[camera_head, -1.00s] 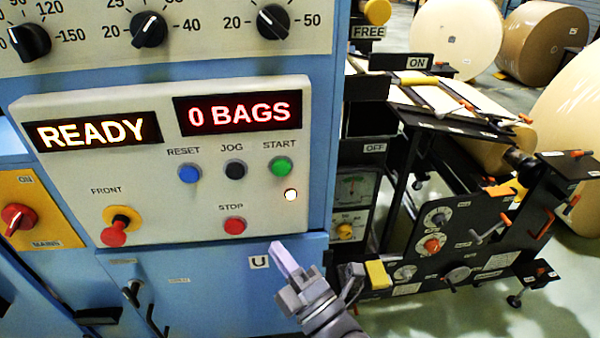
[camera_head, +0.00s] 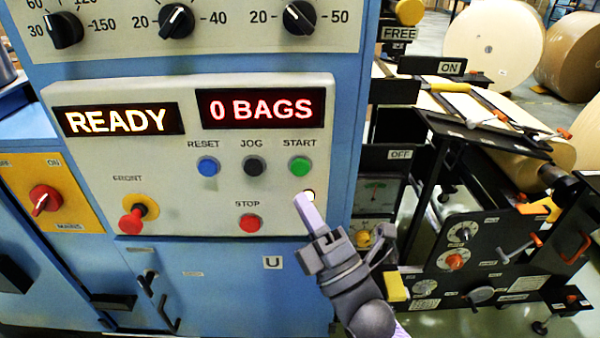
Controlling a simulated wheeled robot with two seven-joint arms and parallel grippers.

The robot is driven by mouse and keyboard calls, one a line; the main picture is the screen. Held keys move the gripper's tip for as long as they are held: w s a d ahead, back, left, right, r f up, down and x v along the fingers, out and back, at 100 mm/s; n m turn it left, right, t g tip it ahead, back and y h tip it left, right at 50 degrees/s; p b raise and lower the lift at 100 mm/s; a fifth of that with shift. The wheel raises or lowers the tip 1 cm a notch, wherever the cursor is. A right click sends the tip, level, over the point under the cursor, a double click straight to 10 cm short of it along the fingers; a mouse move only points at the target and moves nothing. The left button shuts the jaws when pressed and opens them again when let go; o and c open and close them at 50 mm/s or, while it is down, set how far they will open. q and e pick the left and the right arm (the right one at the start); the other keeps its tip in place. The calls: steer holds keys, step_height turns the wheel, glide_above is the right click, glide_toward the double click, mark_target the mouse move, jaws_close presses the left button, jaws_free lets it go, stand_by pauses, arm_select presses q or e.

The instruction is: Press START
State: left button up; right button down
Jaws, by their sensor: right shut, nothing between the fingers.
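The green START button (camera_head: 299,167) is at the upper right of the pale control panel (camera_head: 180,200), under its START label. A small lit lamp (camera_head: 310,192) sits below it, partly covered by my right gripper. My right gripper (camera_head: 303,200) is shut and empty, its tips pointing up at the panel just below the START button. I cannot tell whether the tips touch the panel; they do not cover the button. The displays read READY (camera_head: 118,120) and 0 BAGS (camera_head: 260,108). My left gripper is not in view.
Near START are the black JOG button (camera_head: 254,166), blue RESET button (camera_head: 208,167) and red STOP button (camera_head: 249,223). A red FRONT knob (camera_head: 132,222) and red MAINS switch (camera_head: 45,199) are at left. A dark machine frame (camera_head: 470,255) with levers and paper rolls (camera_head: 492,48) stands at right.

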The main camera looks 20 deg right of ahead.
mark_target(287, 151)
steer(key=shift+w+d+b, duration=0.25)
steer(key=shift+w, duration=0.55)
steer(key=shift+w+d+b, duration=0.2)
steer(key=shift+w+b, duration=0.05)
steer(key=shift+w, duration=0.5)
steer(key=shift+w+d+b, duration=0.25)
steer(key=shift+w, duration=0.55)
steer(key=shift+w+d, duration=0.1)
steer(key=shift+w, duration=0.3)
